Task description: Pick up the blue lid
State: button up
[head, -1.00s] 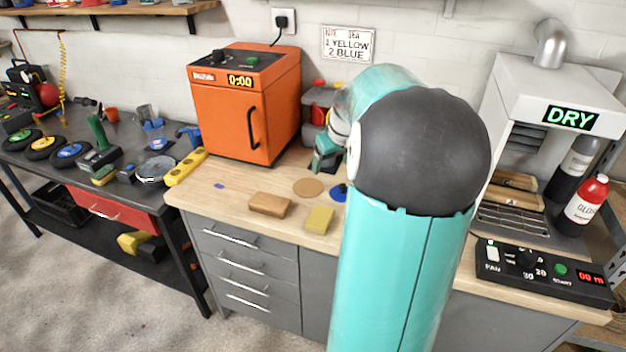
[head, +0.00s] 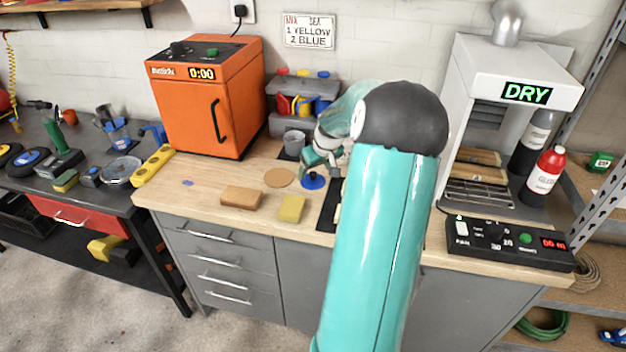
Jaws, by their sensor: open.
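The blue lid (head: 313,182) is a small round blue disc with a raised middle, lying on the wooden worktop to the right of a round cork mat. My gripper (head: 323,163) is just above and behind the lid in the head view, with its fingers pointing down. It is open, and I see nothing between the fingers. My arm hides part of the worktop to the right. Whether the fingertips touch the lid is too small to tell.
On the worktop (head: 225,180) are the cork mat (head: 278,178), a brown block (head: 241,197), a yellow sponge (head: 292,209) and a grey cup (head: 294,143). An orange oven (head: 207,100) stands behind left. A white dryer (head: 512,75) and a control box (head: 508,243) stand right.

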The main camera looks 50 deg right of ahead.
aim_at(314, 174)
jog(key=x, duration=0.3)
jog(key=shift+f, duration=0.3)
jog(key=shift+c, duration=0.4)
